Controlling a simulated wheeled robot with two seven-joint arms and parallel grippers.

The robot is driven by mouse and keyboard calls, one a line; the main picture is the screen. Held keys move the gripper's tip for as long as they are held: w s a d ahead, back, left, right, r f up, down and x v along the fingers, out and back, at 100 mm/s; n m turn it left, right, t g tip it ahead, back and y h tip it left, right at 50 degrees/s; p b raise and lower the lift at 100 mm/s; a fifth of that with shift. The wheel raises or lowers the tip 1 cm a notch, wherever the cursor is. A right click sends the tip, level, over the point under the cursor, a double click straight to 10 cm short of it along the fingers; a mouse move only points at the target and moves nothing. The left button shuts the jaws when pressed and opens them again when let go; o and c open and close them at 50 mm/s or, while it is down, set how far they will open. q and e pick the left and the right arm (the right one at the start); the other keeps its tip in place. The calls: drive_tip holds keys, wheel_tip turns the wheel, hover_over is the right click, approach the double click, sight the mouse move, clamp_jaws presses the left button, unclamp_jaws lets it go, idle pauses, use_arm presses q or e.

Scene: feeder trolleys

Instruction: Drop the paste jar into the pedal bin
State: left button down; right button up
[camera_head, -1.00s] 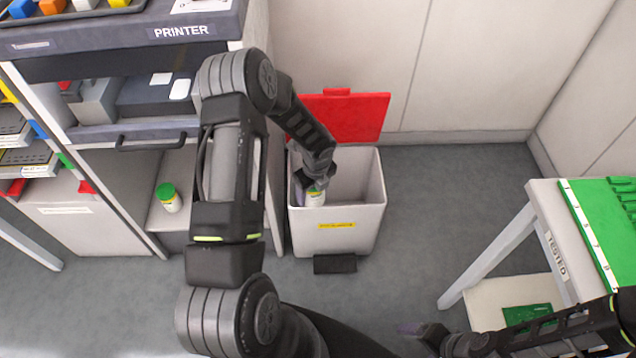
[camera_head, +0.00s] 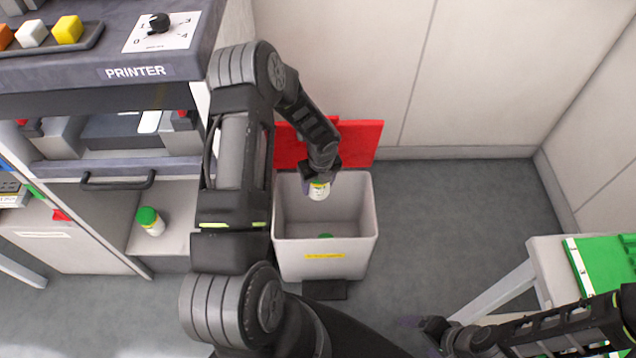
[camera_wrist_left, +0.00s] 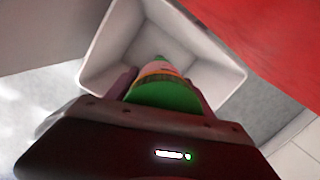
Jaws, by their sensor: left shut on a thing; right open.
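The paste jar (camera_head: 319,190) is white with a green lid and a yellow band. My left gripper (camera_head: 318,180) is shut on it and holds it over the rear part of the pedal bin's opening. The jar's green lid (camera_wrist_left: 165,97) shows between the fingers in the left wrist view. The pedal bin (camera_head: 289,258) is a pale box with a yellow label, and its red lid (camera_head: 358,142) stands open behind it. The bin's pale wall (camera_wrist_left: 100,55) also shows in the wrist view. My right gripper (camera_head: 432,326) is open and empty at lower right.
A similar green-lidded jar (camera_head: 150,221) stands on the shelf left of the bin. A small green item (camera_head: 326,236) shows inside the bin. The printer cabinet (camera_head: 140,72) is at left, and a table with a green mat (camera_head: 605,262) is at right.

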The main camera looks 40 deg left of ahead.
sight(318, 194)
use_arm(q)
drive_tip(key=shift+f+b, duration=2.15)
drive_tip(key=shift+f, duration=0.75)
drive_tip(key=shift+c, duration=1.5)
unclamp_jaws()
drive_tip(key=shift+r, duration=0.1)
drive_tip(key=r, duration=0.5)
drive_tip(key=r+p, duration=0.1)
drive_tip(key=r, duration=0.1)
drive_tip(key=shift+s+d+r, duration=0.25)
drive_tip(key=shift+d+r, duration=0.05)
drive_tip(key=shift+d, duration=0.1)
